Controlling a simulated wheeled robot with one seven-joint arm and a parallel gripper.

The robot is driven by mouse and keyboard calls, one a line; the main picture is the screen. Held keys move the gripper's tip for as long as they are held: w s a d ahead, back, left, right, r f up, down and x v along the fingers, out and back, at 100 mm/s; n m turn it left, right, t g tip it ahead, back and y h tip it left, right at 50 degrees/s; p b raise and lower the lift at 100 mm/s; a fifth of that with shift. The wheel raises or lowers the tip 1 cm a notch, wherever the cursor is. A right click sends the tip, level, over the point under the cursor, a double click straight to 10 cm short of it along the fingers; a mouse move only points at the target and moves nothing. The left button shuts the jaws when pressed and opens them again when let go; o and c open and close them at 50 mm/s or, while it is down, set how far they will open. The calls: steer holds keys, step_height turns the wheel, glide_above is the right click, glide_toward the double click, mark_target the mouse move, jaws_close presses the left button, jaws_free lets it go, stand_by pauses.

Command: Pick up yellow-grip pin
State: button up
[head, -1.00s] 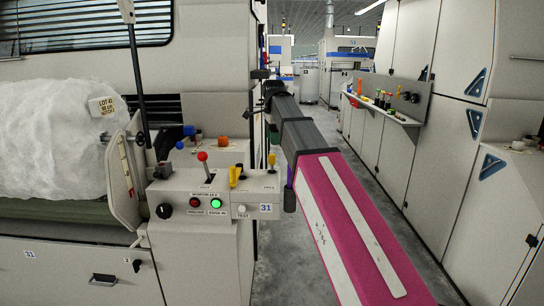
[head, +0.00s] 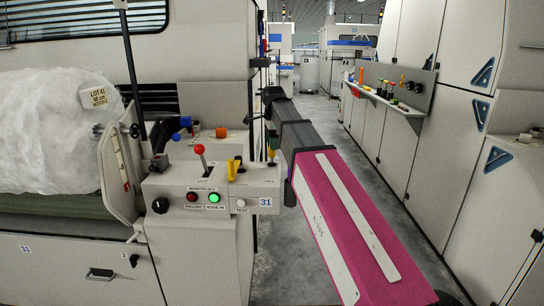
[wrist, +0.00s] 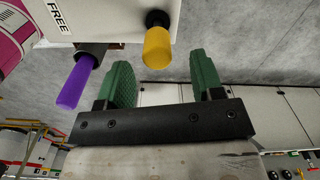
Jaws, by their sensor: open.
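The yellow-grip pin (wrist: 157,47) shows in the wrist view as a yellow cylinder on a black collar at the edge of a white box marked FREE. In the head view its small yellow grip (head: 271,153) stands at the right end of the control console (head: 258,179). My gripper (wrist: 163,68) has two green ridged fingers, spread apart and empty. In the wrist view the pin shows between and beyond the fingertips, nearer the left finger; I cannot tell the depth gap. In the head view my arm partly hides the gripper.
A purple grip (wrist: 78,86) in a dark sleeve sits left of the pin, close to the left finger. The console carries a red-ball lever (head: 200,150) and a yellow lever (head: 233,170). A shelf (head: 385,97) with colored items lines the right wall. The aisle floor (head: 325,135) is clear.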

mark_target(273, 152)
step_height(273, 152, down, 4)
steer(key=shift+s+a+f, duration=0.1)
steer(key=shift+s+f, duration=0.05)
steer(key=shift+c, duration=0.2)
steer(key=c, duration=1)
steer(key=shift+o, duration=0.2)
steer(key=shift+r, duration=0.2)
steer(key=shift+r, duration=0.6)
steer(key=r, duration=0.3)
steer(key=shift+s+a, duration=0.2)
steer(key=shift+a, duration=0.15)
steer(key=s+a+r, duration=0.6)
steer(key=a, duration=0.3)
steer(key=shift+r, duration=0.25)
